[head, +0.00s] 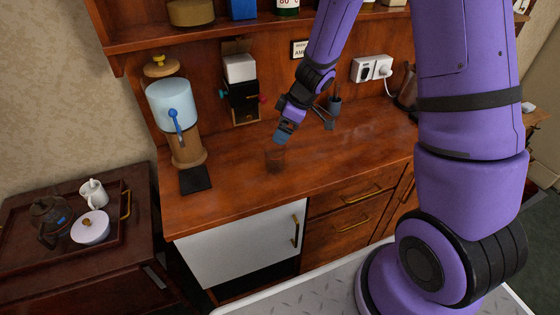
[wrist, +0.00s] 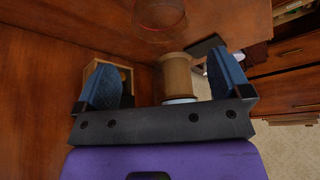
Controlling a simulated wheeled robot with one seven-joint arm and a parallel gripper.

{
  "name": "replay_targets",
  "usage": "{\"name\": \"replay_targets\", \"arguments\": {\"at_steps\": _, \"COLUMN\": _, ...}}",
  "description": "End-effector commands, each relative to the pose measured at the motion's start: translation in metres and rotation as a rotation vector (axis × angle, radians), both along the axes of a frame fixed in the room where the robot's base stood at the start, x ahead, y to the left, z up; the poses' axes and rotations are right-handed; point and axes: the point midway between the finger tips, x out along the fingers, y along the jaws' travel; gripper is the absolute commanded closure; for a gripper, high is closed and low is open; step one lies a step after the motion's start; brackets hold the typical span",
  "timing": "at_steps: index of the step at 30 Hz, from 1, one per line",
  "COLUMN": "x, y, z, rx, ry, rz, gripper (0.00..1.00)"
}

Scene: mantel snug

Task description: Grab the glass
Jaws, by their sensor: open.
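The glass (head: 275,157) is a small, clear, brownish-looking tumbler standing on the wooden counter. In the wrist view the glass (wrist: 160,14) shows at the top edge, partly cut off, with a reddish rim. My gripper (head: 284,136) hangs just above the glass in the head view, its blue fingers pointing down. In the wrist view my gripper (wrist: 164,78) has its two fingers wide apart with nothing held between them. The glass lies beyond the fingertips, not between them.
A dispenser with a wooden base (head: 187,148) stands left of the glass, with a black mat (head: 195,179) before it. A coffee grinder-like black box (head: 242,98) is on the back wall. A tray (head: 122,236) with crockery stands lower left. The counter (head: 350,150) right of the glass is mostly clear.

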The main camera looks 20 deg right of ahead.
Motion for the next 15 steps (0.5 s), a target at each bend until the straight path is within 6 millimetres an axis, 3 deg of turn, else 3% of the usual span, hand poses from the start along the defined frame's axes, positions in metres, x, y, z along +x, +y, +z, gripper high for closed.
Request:
{"name": "replay_targets", "arguments": {"at_steps": 9, "x": 0.008, "y": 0.013, "z": -0.038, "rx": 0.002, "ry": 0.003, "rz": -0.001, "gripper": 0.04}}
{"name": "replay_targets", "arguments": {"at_steps": 15, "x": 0.011, "y": 0.017, "z": -0.048, "rx": 0.000, "ry": 0.000, "rz": -0.001, "gripper": 0.04}}
